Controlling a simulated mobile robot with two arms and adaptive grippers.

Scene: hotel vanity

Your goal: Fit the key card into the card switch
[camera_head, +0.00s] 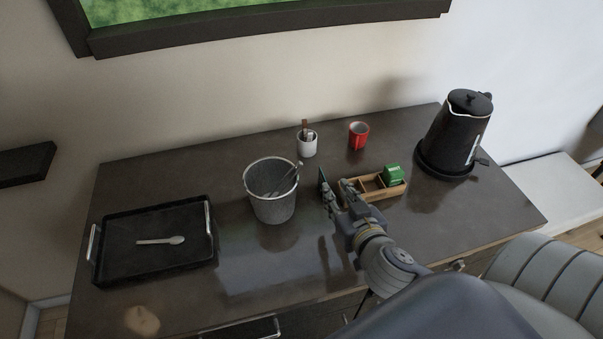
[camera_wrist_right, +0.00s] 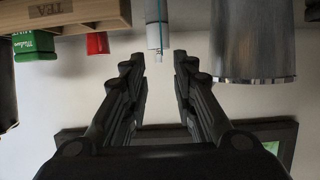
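A small dark green upright card shape (camera_head: 322,175), which looks like the key card, stands by the fingertips of my right gripper (camera_head: 337,192) over the desk. In the right wrist view, which is upside down, a thin teal edge (camera_wrist_right: 160,28) shows in line with the gap between the fingers of the right gripper (camera_wrist_right: 160,62). These fingers are spread apart and do not visibly touch it. How the card is held up is too small to tell. I cannot make out a card switch in either view. My left gripper is not in view.
An ice bucket (camera_head: 270,205) with tongs stands left of the gripper, a wooden tea box (camera_head: 363,182) right of it. A white cup (camera_head: 308,147) and red mug (camera_head: 358,135) stand behind, a kettle (camera_head: 455,135) far right. A black tray (camera_head: 110,225) holds a spoon.

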